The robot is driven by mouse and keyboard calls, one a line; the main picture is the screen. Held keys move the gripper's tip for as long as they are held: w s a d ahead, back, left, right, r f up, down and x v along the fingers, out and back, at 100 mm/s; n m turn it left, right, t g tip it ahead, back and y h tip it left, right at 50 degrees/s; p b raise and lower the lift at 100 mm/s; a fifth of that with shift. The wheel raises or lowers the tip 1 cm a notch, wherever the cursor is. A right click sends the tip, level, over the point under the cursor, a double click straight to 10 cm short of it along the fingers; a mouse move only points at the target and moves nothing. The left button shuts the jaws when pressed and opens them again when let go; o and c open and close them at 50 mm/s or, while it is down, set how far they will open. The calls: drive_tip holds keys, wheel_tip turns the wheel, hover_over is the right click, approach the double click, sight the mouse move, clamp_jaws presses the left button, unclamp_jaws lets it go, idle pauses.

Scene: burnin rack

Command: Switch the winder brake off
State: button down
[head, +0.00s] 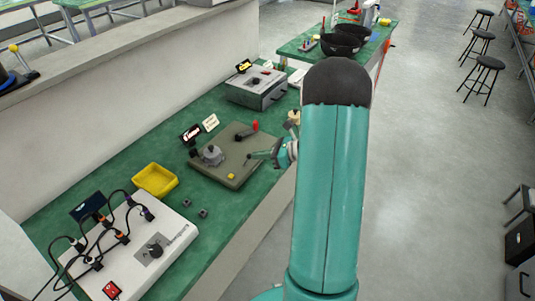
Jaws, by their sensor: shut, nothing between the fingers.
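A grey-olive plate (205,170) lies on the green bench and carries a rounded grey device (212,155), a lever with a red grip (255,126) and a yellow knob (231,177). A small dark toggle-like stem (247,161) rises near the plate's right edge. I cannot tell for sure which of these is the winder brake. My gripper (256,155) comes in from the right over the plate, shut and empty, its tips close to the dark stem. Whether they touch it is too small to tell.
A white box with plugged cables (175,250) and a yellow tray (155,178) are nearer on the bench. A grey metal box (262,92) stands behind the plate. A small display (191,133) and label card (210,122) stand at its back. Open floor (420,200) lies right.

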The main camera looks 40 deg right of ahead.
drive_tip(key=shift+r, duration=0.1)
idle(0.3)
drive_tip(key=shift+w+r+g, duration=0.1)
drive_tip(key=shift+w+g, duration=0.05)
drive_tip(key=shift+g, duration=0.15)
drive_tip(key=shift+w+a+r, duration=0.1)
drive_tip(key=shift+w+a, duration=0.05)
drive_tip(key=w+g+h, duration=0.1)
drive_tip(key=w+a+r+g+h, duration=0.1)
drive_tip(key=g, duration=0.1)
drive_tip(key=w+m+g, duration=0.1)
drive_tip(key=w+g, duration=0.1)
drive_tip(key=shift+a+r+h, duration=0.2)
drive_tip(key=shift+r+h, duration=0.15)
drive_tip(key=shift+h, duration=0.05)
drive_tip(key=shift+w+a+m+g+h, duration=0.15)
drive_tip(key=shift+w+m+g+h, duration=0.2)
drive_tip(key=shift+w+g, duration=0.35)
drive_tip(key=shift+s, duration=0.1)
drive_tip(key=shift+r, duration=0.2)
